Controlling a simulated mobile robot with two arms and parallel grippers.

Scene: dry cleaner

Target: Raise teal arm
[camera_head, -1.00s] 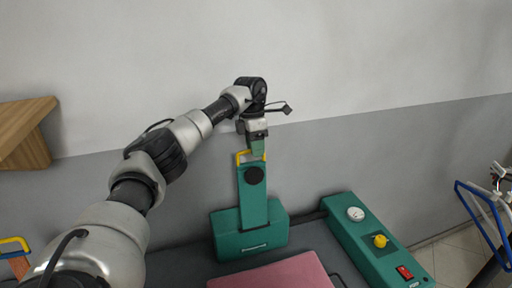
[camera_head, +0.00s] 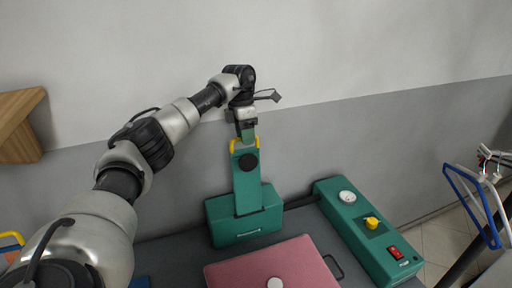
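The teal arm (camera_head: 247,187) rises upright from a teal base block (camera_head: 224,225) behind the pink board. It has a black round knob (camera_head: 248,161) and a yellow handle (camera_head: 233,145) near its upper end. My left gripper (camera_head: 245,133) comes down from above at the handle, with its fingertips at or against the arm's top end. The fingertips are small and partly hidden, so I cannot tell whether they are closed on the handle. My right gripper is not in view.
The pink board (camera_head: 238,274) with a pale round knob (camera_head: 275,283) lies on the dark table at the front. A teal control box (camera_head: 357,230) with gauge, yellow knob and red switch (camera_head: 395,252) stands to the right. A wooden shelf (camera_head: 18,128) is at left; a blue frame (camera_head: 470,207) is at right.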

